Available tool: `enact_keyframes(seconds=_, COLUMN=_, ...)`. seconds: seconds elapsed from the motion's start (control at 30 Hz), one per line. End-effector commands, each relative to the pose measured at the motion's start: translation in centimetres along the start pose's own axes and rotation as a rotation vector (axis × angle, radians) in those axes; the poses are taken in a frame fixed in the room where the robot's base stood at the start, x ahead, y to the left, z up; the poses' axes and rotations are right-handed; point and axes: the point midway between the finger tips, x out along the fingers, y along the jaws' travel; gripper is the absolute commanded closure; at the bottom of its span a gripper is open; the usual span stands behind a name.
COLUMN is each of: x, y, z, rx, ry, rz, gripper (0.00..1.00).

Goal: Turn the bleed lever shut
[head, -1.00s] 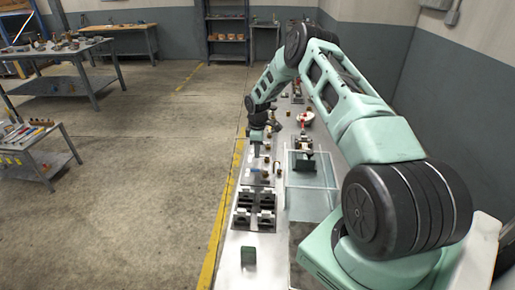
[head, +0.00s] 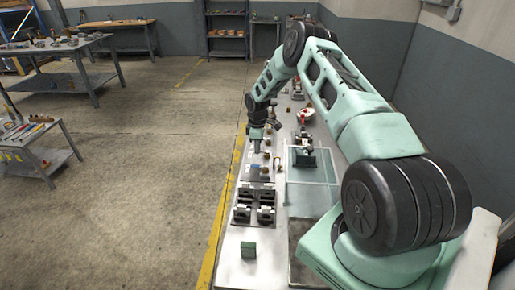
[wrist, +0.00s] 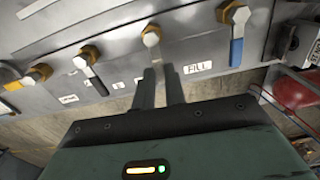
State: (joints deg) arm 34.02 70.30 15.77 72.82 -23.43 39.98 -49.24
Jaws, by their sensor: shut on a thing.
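In the wrist view my gripper (wrist: 165,87) has its two narrow fingers close together, just below a brass hex fitting (wrist: 151,36) on a grey metal panel (wrist: 190,25). The fingers are shut on the lever at this fitting and hide most of its handle. To the right hangs a blue-handled lever (wrist: 237,45), near a label reading FILL (wrist: 197,68). The other labels are too small to read, so I cannot tell which lever is marked bleed. In the head view my gripper (head: 257,145) is over the bench's left side.
A red rounded object (wrist: 292,90) and pipes stand at the wrist view's right. In the head view the long bench (head: 232,268) carries black fixtures (head: 266,197), a green block (head: 248,250) and a clear panel (head: 305,198).

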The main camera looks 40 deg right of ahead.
Motion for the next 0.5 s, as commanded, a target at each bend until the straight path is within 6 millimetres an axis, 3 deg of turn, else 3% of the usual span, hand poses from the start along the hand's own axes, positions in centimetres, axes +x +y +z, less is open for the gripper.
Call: enact_keyframes(seconds=0.5, x=0.5, y=1.6, z=0.3, rx=0.403, ry=0.0, rz=0.003, gripper=1.0)
